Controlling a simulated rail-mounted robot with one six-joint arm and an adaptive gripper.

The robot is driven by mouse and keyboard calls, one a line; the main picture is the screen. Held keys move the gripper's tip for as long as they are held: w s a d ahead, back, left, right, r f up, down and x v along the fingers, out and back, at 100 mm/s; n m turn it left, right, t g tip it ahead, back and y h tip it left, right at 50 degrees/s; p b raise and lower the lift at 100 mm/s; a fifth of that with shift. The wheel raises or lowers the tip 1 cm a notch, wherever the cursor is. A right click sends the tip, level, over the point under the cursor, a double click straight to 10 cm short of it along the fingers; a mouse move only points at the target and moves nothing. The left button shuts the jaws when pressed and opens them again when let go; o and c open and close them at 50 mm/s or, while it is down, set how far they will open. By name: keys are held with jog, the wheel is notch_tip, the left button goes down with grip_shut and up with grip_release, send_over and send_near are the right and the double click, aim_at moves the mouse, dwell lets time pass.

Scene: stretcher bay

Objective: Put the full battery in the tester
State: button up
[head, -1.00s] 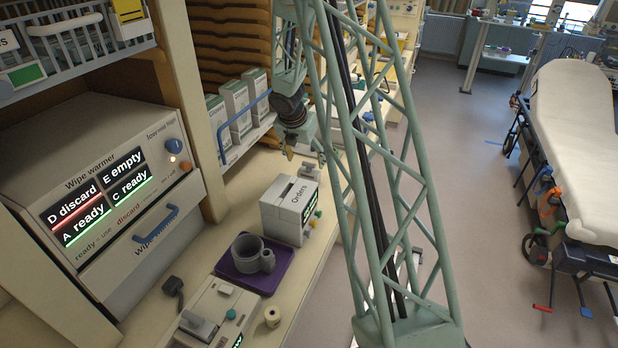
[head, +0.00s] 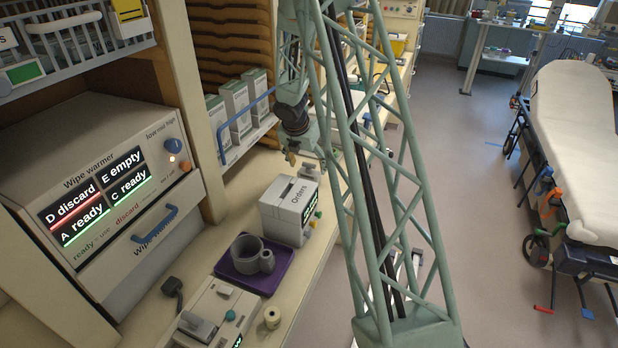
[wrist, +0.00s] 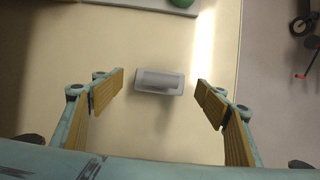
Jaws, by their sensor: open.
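My gripper (wrist: 160,78) is open, its two yellow-padded fingers apart on either side of a small grey piece (wrist: 158,88) on the cream counter. This piece looks like a shallow holder with a darker grey, rounded bar lying across it. The fingers do not touch it in the picture. No battery label or charge mark can be read. A grey device with a teal knob (head: 215,312) is at the near counter end; I cannot tell whether it is the tester.
The Orders box (head: 284,214) stands near the counter edge, with coloured knobs. The wipe warmer (head: 95,150) is at left, and white-green cartons (head: 234,102) stand on the shelf. Bare counter surrounds the grey piece.

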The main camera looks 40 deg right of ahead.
jog(key=shift+x, duration=1.45)
jog(key=shift+c, duration=0.7)
jog(key=c, duration=1.1)
jog(key=shift+r, duration=0.2)
jog(key=shift+r+p, duration=1.3)
jog(key=shift+r, duration=3.6)
jog(key=shift+d, duration=0.1)
